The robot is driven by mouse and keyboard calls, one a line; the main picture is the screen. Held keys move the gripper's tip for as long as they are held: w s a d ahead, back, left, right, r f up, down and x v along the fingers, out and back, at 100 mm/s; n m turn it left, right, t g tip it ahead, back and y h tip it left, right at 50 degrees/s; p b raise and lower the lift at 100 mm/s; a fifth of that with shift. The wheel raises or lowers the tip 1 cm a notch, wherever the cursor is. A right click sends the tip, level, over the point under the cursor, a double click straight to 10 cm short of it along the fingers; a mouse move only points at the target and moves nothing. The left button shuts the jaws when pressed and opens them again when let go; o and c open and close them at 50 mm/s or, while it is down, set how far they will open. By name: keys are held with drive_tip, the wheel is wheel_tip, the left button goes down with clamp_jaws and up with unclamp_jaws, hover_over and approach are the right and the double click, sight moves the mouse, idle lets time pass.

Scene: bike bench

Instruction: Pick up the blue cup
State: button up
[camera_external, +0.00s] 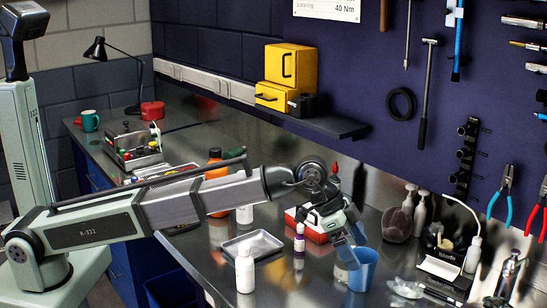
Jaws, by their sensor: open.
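The blue cup (366,272) stands upright on the metal bench near its front edge, right of centre. My gripper (346,252) points down just above and to the left of the cup. Its fingers are open. They appear close to the cup's rim, but I cannot tell whether they touch it or whether one overlaps its opening.
A white bottle (245,270), a metal tray (262,242) and a purple-and-white bottle (299,240) are further left. Crumpled clear material (405,288) lies to the right.

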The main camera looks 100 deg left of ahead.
sight(371, 274)
drive_tip(key=x, duration=0.4)
drive_tip(key=shift+w+a, duration=0.1)
drive_tip(key=shift+a, duration=0.05)
drive_tip(key=shift+c, duration=0.3)
drive_tip(key=c, duration=0.9)
drive_tip(key=shift+c, duration=0.2)
